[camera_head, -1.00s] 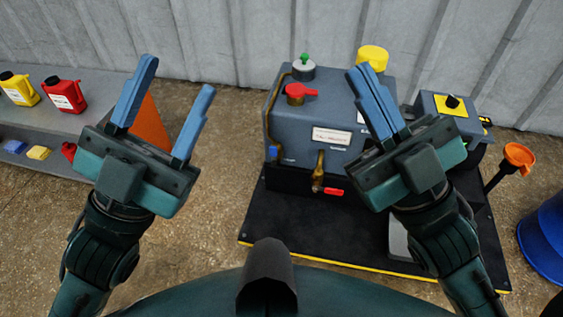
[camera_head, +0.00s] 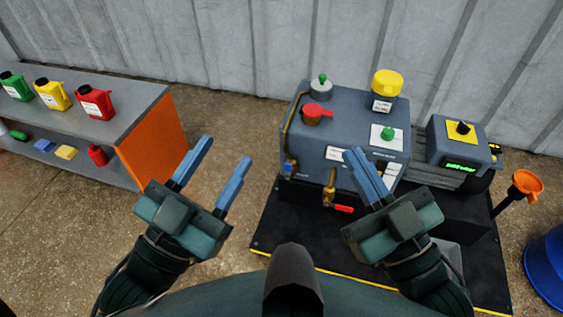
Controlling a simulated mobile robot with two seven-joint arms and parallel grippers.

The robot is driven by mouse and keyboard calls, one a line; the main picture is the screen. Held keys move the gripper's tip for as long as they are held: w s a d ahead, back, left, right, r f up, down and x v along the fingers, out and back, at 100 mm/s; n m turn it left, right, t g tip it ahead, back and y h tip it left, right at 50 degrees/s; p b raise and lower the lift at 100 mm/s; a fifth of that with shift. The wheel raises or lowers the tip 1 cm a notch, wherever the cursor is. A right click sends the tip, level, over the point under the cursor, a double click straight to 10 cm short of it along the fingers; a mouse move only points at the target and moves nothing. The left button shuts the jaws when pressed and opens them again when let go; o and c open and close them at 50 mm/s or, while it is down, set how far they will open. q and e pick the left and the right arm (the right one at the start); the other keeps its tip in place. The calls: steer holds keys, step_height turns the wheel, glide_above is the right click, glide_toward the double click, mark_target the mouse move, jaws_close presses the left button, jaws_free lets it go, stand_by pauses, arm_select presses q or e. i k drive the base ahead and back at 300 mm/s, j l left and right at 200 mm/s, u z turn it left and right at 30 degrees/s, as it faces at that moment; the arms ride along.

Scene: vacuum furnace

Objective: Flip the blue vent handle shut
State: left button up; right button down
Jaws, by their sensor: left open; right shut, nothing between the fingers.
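The grey furnace unit (camera_head: 314,138) stands on a dark platform, right of centre. A small blue handle (camera_head: 289,168), which looks like the vent handle, sits low on its left front face. Its exact angle is too small to tell. My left gripper (camera_head: 225,162) is open and empty, to the left of the unit and apart from the blue handle. My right gripper (camera_head: 357,152) is shut and empty, in front of the unit's right part, covering some of its front panel.
A brass valve with a red handle (camera_head: 343,209) sticks out below the front. A red knob (camera_head: 317,113), yellow cap (camera_head: 387,82) and green button (camera_head: 389,133) are on top. An orange-ended shelf (camera_head: 153,146) with jugs stands left. An orange funnel (camera_head: 527,183) and blue drum (camera_head: 547,258) stand right.

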mark_target(287, 167)
steer(key=z, duration=1.15)
steer(key=k+j, duration=0.15)
steer(key=j, duration=0.2)
steer(key=k+j, duration=0.15)
steer(key=j, duration=0.2)
steer(key=k+j, duration=0.15)
steer(key=j, duration=0.2)
steer(key=k+j, duration=0.15)
steer(key=j, duration=0.15)
steer(key=k+j, duration=0.15)
steer(key=j, duration=0.2)
steer(key=i+j, duration=0.8)
steer(key=j, duration=0.15)
